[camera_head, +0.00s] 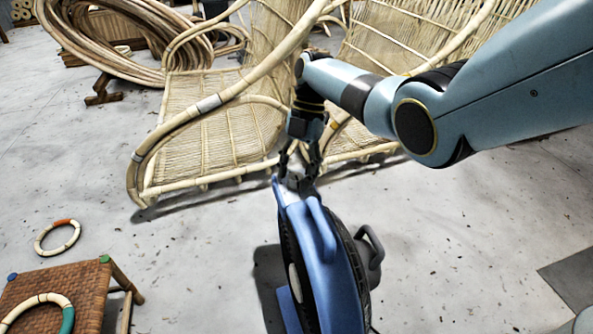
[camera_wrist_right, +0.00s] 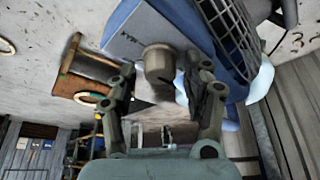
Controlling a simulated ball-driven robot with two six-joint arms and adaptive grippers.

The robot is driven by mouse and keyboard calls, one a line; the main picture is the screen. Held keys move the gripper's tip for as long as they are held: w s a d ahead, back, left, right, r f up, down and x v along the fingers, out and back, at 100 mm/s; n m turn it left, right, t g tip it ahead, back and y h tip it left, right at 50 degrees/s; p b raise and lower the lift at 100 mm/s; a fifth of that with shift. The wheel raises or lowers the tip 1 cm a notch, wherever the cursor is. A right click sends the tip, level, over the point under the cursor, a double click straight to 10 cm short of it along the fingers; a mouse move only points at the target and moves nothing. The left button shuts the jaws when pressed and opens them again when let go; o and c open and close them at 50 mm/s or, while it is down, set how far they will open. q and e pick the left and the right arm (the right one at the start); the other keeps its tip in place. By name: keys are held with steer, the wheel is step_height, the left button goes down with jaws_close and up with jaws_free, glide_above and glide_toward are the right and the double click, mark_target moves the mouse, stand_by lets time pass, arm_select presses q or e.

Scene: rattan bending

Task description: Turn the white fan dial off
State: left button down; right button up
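A blue floor fan (camera_head: 325,255) stands on the floor at the bottom centre of the head view. Its blue housing (camera_wrist_right: 127,32) shows at the top of the right wrist view. The fan dial (camera_wrist_right: 158,62), a pale beige-grey round knob, sticks out of that housing. My right gripper (camera_head: 298,170) is at the top end of the fan. In the wrist view its fingers (camera_wrist_right: 160,84) are apart, with the dial between the tips and visible gaps beside it. I see no contact. My left gripper is not in view.
Rattan chairs (camera_head: 215,130) stand just behind the fan and gripper. A coil of rattan poles (camera_head: 130,50) is at the back left. A woven stool (camera_head: 75,285) stands at the lower left, with a ring (camera_head: 58,238) on the floor behind it.

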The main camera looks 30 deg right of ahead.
steer(key=v, duration=1.2)
steer(key=shift+s, duration=0.1)
